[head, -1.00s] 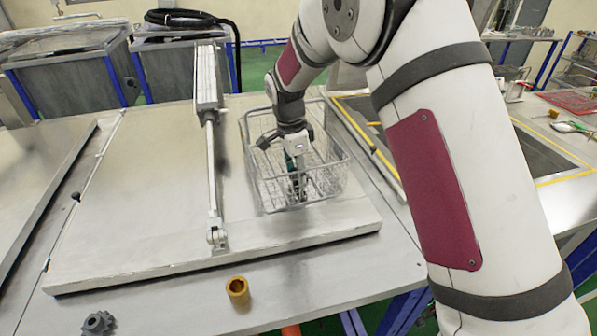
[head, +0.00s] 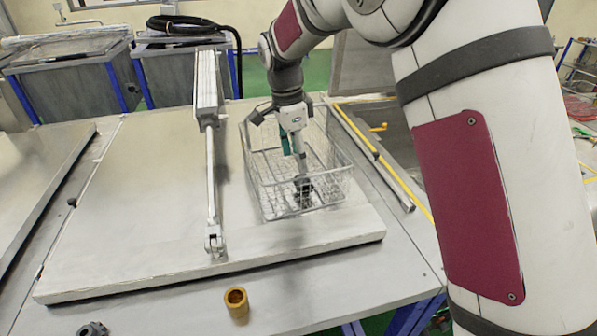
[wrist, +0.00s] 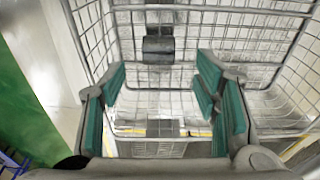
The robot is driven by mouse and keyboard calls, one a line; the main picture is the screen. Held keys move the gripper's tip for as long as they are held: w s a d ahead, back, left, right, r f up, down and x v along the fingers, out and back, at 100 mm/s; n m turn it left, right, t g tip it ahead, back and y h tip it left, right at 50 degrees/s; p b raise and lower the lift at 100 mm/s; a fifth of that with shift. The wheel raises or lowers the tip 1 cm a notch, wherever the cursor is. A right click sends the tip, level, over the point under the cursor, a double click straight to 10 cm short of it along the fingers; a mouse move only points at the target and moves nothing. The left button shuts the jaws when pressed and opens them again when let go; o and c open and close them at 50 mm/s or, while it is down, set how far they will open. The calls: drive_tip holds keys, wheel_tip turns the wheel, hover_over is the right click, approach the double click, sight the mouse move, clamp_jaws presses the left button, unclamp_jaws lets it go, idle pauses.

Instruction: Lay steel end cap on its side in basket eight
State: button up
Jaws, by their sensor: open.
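The steel end cap (head: 304,190) is a small dark grey piece inside the wire basket (head: 262,190), low down near its front wall. In the wrist view the end cap (wrist: 158,46) shows as a short dark cylinder with a paler band, seemingly lying on its side against the mesh, beyond my fingertips. My gripper (head: 299,163) points down into the basket above the end cap. In the wrist view my gripper (wrist: 165,82) has its teal-padded fingers spread apart with nothing between them. Any number on the basket cannot be read.
The basket stands on a pale metal lid panel (head: 130,220), right of a pneumatic cylinder (head: 210,170). A brass-coloured bushing (head: 236,302) and a dark toothed part (head: 92,329) lie on the front table. A yellow-edged recess (head: 385,150) is at right. The panel's left is clear.

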drive_tip(key=s+d+r+n+t+y, duration=0.1)
drive_tip(key=s+d+r+n+t, duration=0.1)
drive_tip(key=s+d+r+n, duration=0.8)
drive_tip(key=s+d+n+t, duration=0.1)
drive_tip(key=s+d+n, duration=0.1)
drive_tip(key=s, duration=0.9)
drive_tip(key=s+d+r+n+t, duration=0.1)
drive_tip(key=s+d, duration=0.3)
drive_tip(key=s, duration=0.7)
drive_tip(key=shift+d+r+n+t+b, duration=0.3)
drive_tip(key=shift+n+t, duration=0.1)
drive_tip(key=shift+n, duration=0.5)
